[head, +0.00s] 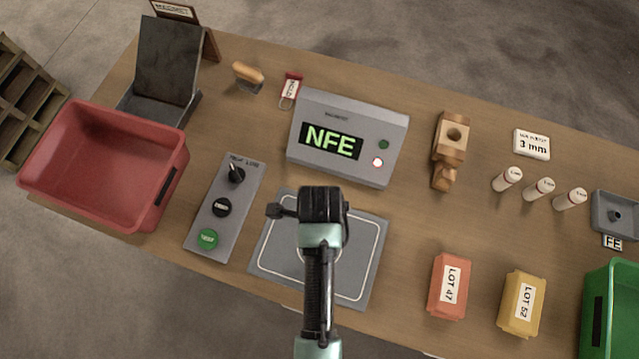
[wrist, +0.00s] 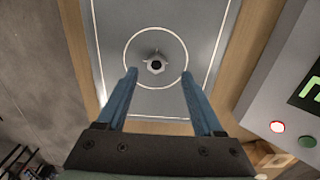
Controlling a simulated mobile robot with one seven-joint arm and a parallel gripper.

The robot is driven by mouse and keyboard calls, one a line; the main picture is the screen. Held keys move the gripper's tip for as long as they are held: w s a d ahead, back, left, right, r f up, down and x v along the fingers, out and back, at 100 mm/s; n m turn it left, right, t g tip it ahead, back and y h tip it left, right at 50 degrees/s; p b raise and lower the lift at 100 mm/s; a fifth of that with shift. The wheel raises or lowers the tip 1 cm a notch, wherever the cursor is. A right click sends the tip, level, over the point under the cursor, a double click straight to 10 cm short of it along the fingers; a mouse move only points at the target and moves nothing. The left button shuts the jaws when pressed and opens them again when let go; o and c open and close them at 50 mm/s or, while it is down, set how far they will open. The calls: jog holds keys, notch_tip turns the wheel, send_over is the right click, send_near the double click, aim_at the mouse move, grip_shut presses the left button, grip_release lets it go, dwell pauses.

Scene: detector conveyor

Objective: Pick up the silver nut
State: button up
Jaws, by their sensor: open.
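A small silver-grey nut (wrist: 155,62) with a dark hole sits inside the white circle on the grey pad (wrist: 210,20) in the wrist view. My gripper (wrist: 159,73) is open, with its two blue fingers apart on either side of the nut as seen from the wrist. I see no contact, and the height of the fingertips above the pad cannot be told. In the head view my arm covers the middle of the pad (head: 375,240) and hides the nut.
The grey display box reading NFE (head: 345,140) stands behind the pad. A switch panel (head: 222,205) and red bin (head: 105,165) are to the left. Orange (head: 448,287) and yellow (head: 521,302) lot boxes, a small grey tray (head: 625,228) and a green bin (head: 620,310) are to the right.

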jog(key=shift+s+f, duration=0.15)
jog(key=shift+f, duration=0.9)
jog(key=shift+s+f, duration=0.1)
jog(key=shift+f, duration=0.95)
grip_shut()
